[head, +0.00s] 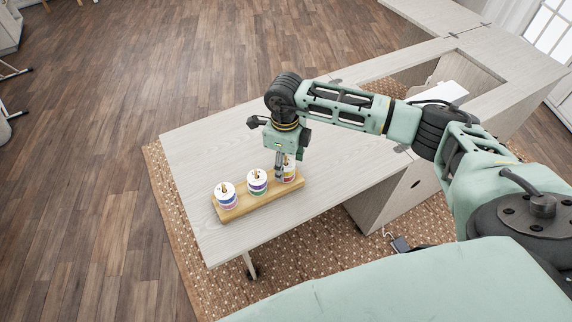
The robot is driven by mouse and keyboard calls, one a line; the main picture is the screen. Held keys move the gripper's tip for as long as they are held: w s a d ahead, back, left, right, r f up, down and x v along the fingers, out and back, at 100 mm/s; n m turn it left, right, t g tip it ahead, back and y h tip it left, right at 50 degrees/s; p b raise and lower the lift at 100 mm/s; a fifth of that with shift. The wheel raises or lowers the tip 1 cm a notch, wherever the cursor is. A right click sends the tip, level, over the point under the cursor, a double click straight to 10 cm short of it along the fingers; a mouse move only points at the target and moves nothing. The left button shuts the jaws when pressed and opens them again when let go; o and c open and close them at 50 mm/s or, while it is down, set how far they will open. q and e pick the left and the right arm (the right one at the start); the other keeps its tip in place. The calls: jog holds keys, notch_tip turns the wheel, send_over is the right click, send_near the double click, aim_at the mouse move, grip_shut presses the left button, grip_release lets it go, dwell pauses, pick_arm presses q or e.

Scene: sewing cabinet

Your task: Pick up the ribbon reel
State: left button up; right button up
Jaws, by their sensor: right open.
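Three white-topped ribbon reels stand in a row on a wooden stand (234,212) on the cabinet top. The left reel (225,194) and the middle reel (257,182) are free of any gripper. The right reel (290,172) stands at the stand's right end, partly hidden by my right gripper (280,178). My right gripper points down at this reel, open, with its fingers at the reel's left side. I cannot tell whether they touch it. My left gripper is not in view.
The pale wood cabinet top (205,150) is clear around the stand, to the left and behind. A rectangular opening (440,75) lies in the cabinet at the back right. A woven rug (175,235) and wood floor lie below the edges.

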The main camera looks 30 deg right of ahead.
jog(key=c, duration=1.1)
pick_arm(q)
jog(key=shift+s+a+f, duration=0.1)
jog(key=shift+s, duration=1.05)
pick_arm(e)
jog(key=shift+o, duration=0.2)
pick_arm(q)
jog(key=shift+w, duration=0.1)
pick_arm(e)
jog(key=shift+w+r, duration=0.1)
jog(key=shift+r, duration=0.3)
pick_arm(q)
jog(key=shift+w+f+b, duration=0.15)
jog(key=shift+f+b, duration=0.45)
jog(key=shift+b, duration=0.05)
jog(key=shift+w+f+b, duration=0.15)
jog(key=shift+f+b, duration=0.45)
pick_arm(e)
notch_tip(320, 180, up, 9)
jog(key=shift+r, duration=0.15)
